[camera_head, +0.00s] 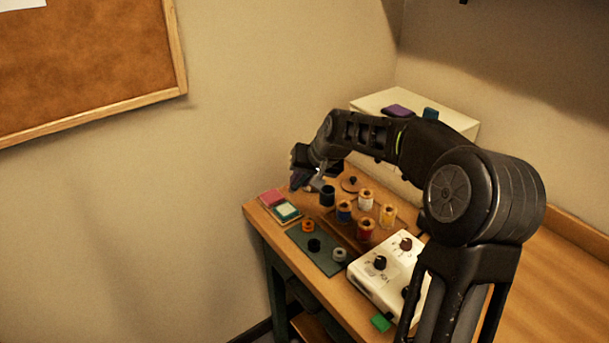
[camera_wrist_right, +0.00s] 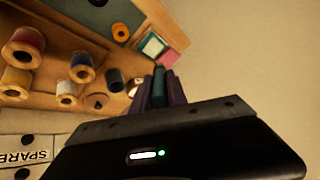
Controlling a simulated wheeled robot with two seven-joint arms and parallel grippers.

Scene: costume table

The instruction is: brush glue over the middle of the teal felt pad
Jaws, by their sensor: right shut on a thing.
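The teal felt pad (camera_head: 287,211) lies near the table's left corner, with a pale patch over its middle. It also shows in the right wrist view (camera_wrist_right: 152,44), beside a pink pad. My right gripper (camera_head: 308,184) is above the table, to the right of and behind the teal pad, and apart from it. In the right wrist view the gripper (camera_wrist_right: 160,88) is shut on a dark teal, rounded thing (camera_wrist_right: 158,76), which may be the glue brush. Its bristles cannot be made out. My left gripper is not in view.
The pink pad (camera_head: 272,197) lies next to the teal pad. Several thread spools stand on a brown tray (camera_head: 345,229). A dark green mat (camera_head: 325,262) holds small round pieces. A white box with knobs (camera_head: 368,280) stands at the front, near a green block (camera_head: 381,322).

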